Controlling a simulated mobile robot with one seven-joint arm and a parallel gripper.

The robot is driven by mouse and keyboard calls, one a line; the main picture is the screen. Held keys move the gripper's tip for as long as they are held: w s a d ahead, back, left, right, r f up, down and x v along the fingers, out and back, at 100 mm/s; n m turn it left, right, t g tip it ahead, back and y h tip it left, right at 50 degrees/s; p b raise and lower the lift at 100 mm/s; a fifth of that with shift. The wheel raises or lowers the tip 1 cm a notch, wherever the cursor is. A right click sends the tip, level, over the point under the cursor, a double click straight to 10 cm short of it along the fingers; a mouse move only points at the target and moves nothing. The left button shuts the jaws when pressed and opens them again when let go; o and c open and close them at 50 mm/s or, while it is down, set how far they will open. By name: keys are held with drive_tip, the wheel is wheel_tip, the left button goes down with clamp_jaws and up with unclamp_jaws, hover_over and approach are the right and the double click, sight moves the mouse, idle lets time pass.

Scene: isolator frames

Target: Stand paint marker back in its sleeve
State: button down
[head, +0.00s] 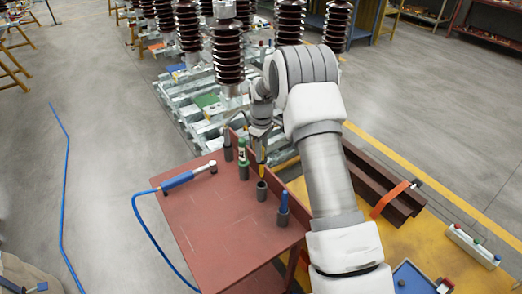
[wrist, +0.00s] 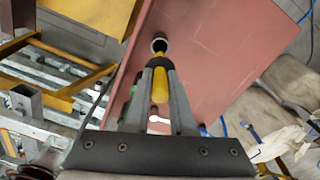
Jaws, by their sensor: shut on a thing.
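My gripper (head: 259,133) is shut on a yellow paint marker (head: 261,155), which hangs roughly upright over the red table. In the wrist view my gripper (wrist: 160,68) has its fingers on both sides of the yellow marker (wrist: 160,86). A dark, open-topped sleeve (head: 261,190) stands on the table just below the marker in the head view. I cannot tell whether the marker's lower end touches the sleeve.
A green-and-white marker (head: 242,151) and a blue marker (head: 283,203) stand in sleeves on the red table (head: 215,225). A blue-handled tool (head: 185,179) with a hose lies at left. A raised red board edges the table's far right side. The table's front left is clear.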

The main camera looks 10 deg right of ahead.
sight(262, 173)
drive_tip(key=shift+f+b, duration=0.55)
drive_tip(key=shift+f, duration=0.55)
drive_tip(key=shift+f+b, duration=0.15)
drive_tip(key=shift+b, duration=0.3)
drive_tip(key=shift+f+b, duration=3.6)
drive_tip(key=shift+f, duration=1.5)
drive_tip(key=c, duration=0.7)
unclamp_jaws()
wheel_tip(262, 173, up, 17)
drive_tip(key=shift+f, duration=0.2)
drive_tip(key=shift+r, duration=0.45)
